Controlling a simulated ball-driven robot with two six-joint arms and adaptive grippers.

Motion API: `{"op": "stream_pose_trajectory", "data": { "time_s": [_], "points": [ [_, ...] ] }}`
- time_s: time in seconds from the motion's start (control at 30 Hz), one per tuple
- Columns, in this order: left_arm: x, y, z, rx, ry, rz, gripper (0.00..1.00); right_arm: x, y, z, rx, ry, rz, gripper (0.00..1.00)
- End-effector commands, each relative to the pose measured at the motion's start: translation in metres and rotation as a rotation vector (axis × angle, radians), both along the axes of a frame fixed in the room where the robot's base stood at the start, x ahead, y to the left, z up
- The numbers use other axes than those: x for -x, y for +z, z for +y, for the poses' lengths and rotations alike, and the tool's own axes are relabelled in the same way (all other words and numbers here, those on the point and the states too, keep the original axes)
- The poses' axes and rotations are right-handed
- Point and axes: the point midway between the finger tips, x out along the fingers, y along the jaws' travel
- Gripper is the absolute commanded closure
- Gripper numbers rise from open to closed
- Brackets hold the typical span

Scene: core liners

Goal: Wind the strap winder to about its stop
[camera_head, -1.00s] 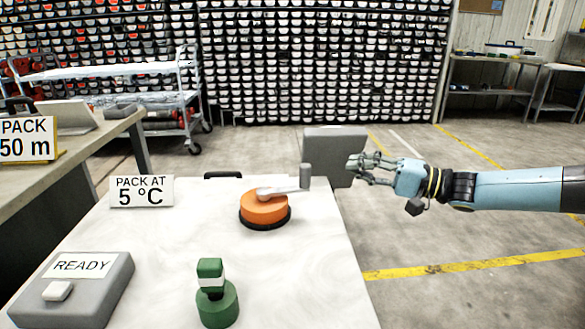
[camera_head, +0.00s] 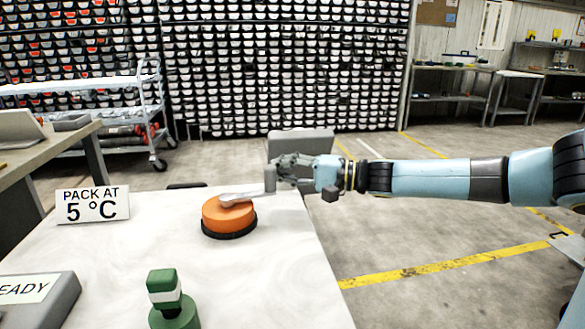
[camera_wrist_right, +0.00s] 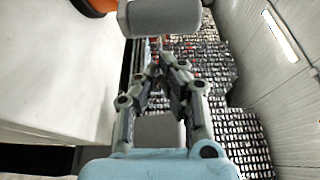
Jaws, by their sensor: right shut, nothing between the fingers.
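The strap winder (camera_head: 228,217) is an orange drum on a black base, standing on the white table. Its grey crank arm points right and ends in an upright grey knob (camera_head: 270,178). My right gripper (camera_head: 277,172) is at the knob, its fingers shut with nothing between them. In the right wrist view the knob (camera_wrist_right: 160,17) lies across the top, just beyond the closed fingertips (camera_wrist_right: 165,62), and an edge of the orange drum (camera_wrist_right: 97,5) shows. Whether the fingers touch the knob I cannot tell. My left gripper is not in view.
A "PACK AT 5 °C" sign (camera_head: 92,205) stands at the table's left. A green stamp-like object (camera_head: 172,300) and a grey box with a READY label (camera_head: 40,298) are at the front. A grey box (camera_head: 302,143) is behind the gripper. Bare tabletop (camera_head: 265,275) surrounds the winder.

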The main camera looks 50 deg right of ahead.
Motion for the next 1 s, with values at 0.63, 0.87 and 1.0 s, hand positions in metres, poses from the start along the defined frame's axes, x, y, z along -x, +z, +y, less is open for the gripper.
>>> {"op": "stream_pose_trajectory", "data": {
  "time_s": [0.63, 0.87, 1.0],
  "points": [
    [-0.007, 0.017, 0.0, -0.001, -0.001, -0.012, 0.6, 0.016, 0.005, 0.015, -0.001, -0.009, -0.004, 1.0],
    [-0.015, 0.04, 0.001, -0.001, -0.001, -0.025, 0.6, 0.027, 0.007, 0.022, 0.0, -0.066, -0.005, 1.0],
    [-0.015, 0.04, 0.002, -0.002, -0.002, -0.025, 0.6, 0.028, 0.003, 0.022, 0.001, -0.073, -0.003, 1.0]
  ]
}}
